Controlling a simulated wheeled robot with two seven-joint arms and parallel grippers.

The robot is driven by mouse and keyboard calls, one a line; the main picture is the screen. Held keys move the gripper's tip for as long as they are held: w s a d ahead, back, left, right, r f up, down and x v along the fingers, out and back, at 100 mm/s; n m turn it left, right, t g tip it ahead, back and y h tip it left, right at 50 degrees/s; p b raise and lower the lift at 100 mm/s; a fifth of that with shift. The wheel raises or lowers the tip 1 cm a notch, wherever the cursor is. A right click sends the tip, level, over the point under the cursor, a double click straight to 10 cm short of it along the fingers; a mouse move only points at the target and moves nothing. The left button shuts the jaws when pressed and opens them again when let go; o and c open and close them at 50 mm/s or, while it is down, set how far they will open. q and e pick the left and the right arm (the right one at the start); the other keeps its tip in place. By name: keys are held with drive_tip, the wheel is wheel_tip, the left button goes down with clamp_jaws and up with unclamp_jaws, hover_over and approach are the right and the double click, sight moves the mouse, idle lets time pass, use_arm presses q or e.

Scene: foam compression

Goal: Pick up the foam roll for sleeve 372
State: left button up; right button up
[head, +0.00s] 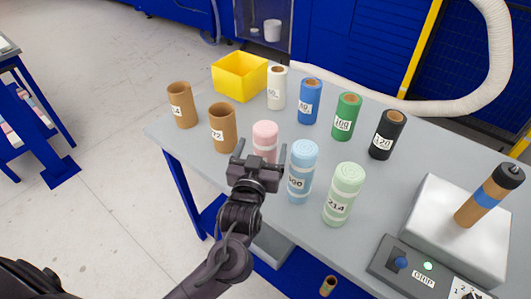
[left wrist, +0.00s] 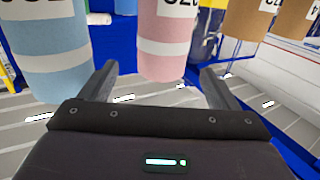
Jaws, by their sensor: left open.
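A pink foam roll (head: 265,136) with a white label band stands upright on the grey table. It also shows in the left wrist view (left wrist: 166,56), its label cut off by the top edge. A brown sleeve (head: 223,127) whose label ends in "72" stands to its left. My left gripper (head: 261,151) is open and empty, its fingers to either side of the pink roll in the picture. In the left wrist view the roll stands upright between and beyond the fingertips (left wrist: 158,78); I see no contact. The gripper hides the roll's lower part in the head view. My right gripper is not in view.
A blue foam roll (head: 301,170) stands close right of my left gripper, a green roll labelled 214 (head: 343,193) farther right. Another brown sleeve (head: 182,105), a yellow bin (head: 240,76) and several coloured tubes stand behind. A grey control box (head: 408,268) is at the front right.

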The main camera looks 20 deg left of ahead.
sight(267, 130)
use_arm(q)
drive_tip(key=shift+w+a+r, duration=0.1)
drive_tip(key=shift+w+r, duration=0.1)
drive_tip(key=shift+w, duration=0.15)
drive_tip(key=w+p, duration=0.1)
drive_tip(key=w, duration=0.1)
drive_tip(key=w+p, duration=0.1)
drive_tip(key=w, duration=0.1)
drive_tip(key=w+a+p, duration=0.1)
drive_tip(key=w, duration=0.1)
drive_tip(key=shift+f, duration=0.35)
drive_tip(key=shift+w+f, duration=0.2)
drive_tip(key=shift+w, duration=0.35)
drive_tip(key=c, duration=1.3)
